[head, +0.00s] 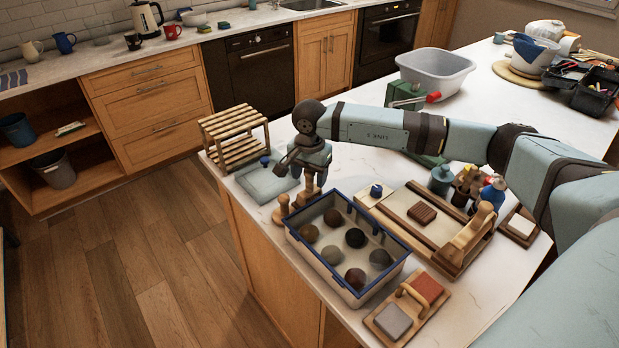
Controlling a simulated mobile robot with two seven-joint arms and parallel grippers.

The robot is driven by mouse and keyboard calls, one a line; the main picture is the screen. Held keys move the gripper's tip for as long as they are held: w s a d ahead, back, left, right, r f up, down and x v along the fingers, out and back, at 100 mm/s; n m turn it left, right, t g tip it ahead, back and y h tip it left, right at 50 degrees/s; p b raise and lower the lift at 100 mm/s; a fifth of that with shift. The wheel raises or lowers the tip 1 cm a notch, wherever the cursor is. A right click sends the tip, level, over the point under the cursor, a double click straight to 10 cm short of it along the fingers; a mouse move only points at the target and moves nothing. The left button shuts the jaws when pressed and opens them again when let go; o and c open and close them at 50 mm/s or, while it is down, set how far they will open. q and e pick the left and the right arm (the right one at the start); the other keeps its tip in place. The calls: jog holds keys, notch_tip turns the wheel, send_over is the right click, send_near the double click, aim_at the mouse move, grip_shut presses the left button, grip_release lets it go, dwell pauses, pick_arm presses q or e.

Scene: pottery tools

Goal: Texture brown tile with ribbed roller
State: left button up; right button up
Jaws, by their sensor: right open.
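A small brown tile (422,214) lies on the pale surface of a wooden work board (402,207) on the counter. Fine lines seem to show on its top, but it is too small to be sure. A wooden roller-like piece (468,233) lies along the right side of the board; I cannot tell whether it is ribbed. My right gripper (303,176) is open, pointing down near the counter's left edge. It is left of the board, above upright wooden tools (311,203) behind the blue-rimmed tray. Their tops are partly hidden by the gripper. My left gripper is not in view.
The blue-rimmed tray (296,235) holds several clay balls. A wooden holder (370,324) with grey and red tiles stands in front. A slatted rack (234,150) and a pale slab (262,189) are at left. Bottles (441,180) stand behind the board. A grey basin (436,87) is farther back.

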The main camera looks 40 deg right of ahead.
notch_tip(320, 180, up, 13)
jog(key=b, duration=0.1)
jog(key=shift+f, duration=0.15)
jog(key=shift+s+a, duration=0.1)
